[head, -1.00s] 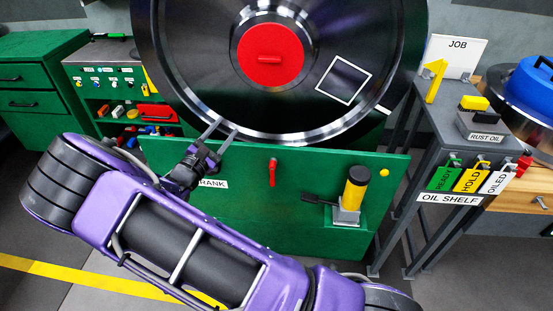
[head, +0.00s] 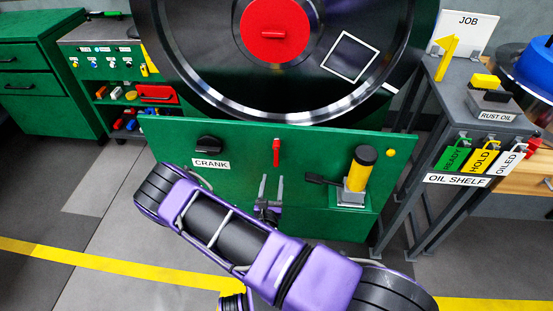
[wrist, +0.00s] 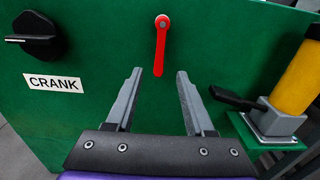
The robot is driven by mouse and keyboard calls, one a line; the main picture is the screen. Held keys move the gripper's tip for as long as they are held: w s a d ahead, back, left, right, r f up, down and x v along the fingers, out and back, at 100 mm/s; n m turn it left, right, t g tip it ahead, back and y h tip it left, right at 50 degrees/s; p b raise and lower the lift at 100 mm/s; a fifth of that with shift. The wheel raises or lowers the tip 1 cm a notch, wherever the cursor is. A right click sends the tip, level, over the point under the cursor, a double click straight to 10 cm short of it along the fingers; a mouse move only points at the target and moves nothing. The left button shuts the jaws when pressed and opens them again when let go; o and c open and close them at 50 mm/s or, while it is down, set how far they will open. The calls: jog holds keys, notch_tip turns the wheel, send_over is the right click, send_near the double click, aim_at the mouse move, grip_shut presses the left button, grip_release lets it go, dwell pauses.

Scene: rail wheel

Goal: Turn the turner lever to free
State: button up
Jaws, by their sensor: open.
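The turner lever looks to be the small red lever (head: 276,151) on the green front panel (head: 232,138); no label naming it can be read. It hangs straight down from its pivot. In the wrist view the red lever (wrist: 161,44) is ahead of the fingers, near the middle. My gripper (head: 271,188) is open and empty, just below the lever in the head view. In the wrist view my gripper (wrist: 158,76) has one finger on each side below the lever, apart from it. The large dark wheel (head: 205,75) with a red hub stands above the panel.
A black knob (head: 209,144) sits above the CRANK label (head: 211,163) to the left. A yellow cylinder (head: 360,168) with a black handle (head: 318,179) stands out from the panel at right. The oil shelf (head: 462,120) is further right. Open floor lies front left.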

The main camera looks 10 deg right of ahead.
aim_at(276, 159)
jog(key=b+x, duration=0.1)
jog(key=x, duration=0.9)
jog(key=shift+w+d, duration=0.15)
jog(key=shift+w, duration=0.25)
grip_shut()
dwell(0.8)
